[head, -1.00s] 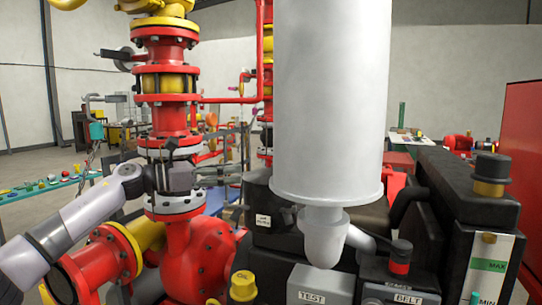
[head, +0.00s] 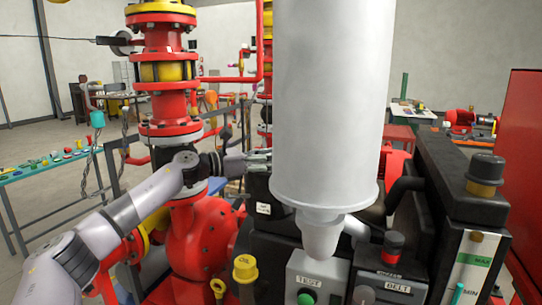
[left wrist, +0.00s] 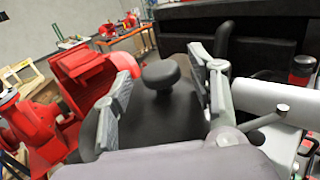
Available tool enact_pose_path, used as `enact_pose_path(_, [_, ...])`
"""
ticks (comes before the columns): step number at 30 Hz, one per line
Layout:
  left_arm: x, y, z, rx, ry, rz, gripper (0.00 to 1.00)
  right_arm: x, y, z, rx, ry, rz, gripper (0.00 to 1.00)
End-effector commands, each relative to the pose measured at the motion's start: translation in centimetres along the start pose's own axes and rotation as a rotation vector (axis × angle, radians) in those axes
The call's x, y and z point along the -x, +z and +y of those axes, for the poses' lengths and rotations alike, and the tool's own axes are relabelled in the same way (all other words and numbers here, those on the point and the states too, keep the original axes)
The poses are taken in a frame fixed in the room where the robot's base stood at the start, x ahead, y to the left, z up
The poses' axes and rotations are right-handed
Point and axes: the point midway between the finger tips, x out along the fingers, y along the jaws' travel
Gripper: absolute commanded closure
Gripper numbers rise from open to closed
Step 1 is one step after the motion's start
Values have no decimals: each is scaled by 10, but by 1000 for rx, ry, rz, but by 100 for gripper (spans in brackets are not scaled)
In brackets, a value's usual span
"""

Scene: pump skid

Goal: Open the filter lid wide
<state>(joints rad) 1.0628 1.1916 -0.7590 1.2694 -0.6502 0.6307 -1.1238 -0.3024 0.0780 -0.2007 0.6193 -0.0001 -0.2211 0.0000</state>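A dark box with a small white label (head: 264,208) stands just left of the large pale cylinder in the head view; it looks like the filter housing. In the left wrist view a round black knob (left wrist: 160,75) stands on a dark surface (left wrist: 155,125), which seems to be its lid and looks closed. My left gripper (head: 262,160) reaches in from the left above the box. In the left wrist view its fingers (left wrist: 158,85) are spread wide, one on each side of the knob, with visible gaps.
Red pipework (head: 200,240) stands to the left. A panel with a green button (head: 306,298) and a black reservoir with a cap (head: 484,174) are at the right.

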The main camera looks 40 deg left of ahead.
Motion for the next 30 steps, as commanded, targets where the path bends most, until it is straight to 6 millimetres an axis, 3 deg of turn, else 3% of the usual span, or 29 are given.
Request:
enact_pose_path(23, [0,0,0,0,0,0,98,0,-2,1,0,1,3,100])
enact_pose_path(30, [1,0,0,0,0,0,100,0,-2,2,0,3,4,100])
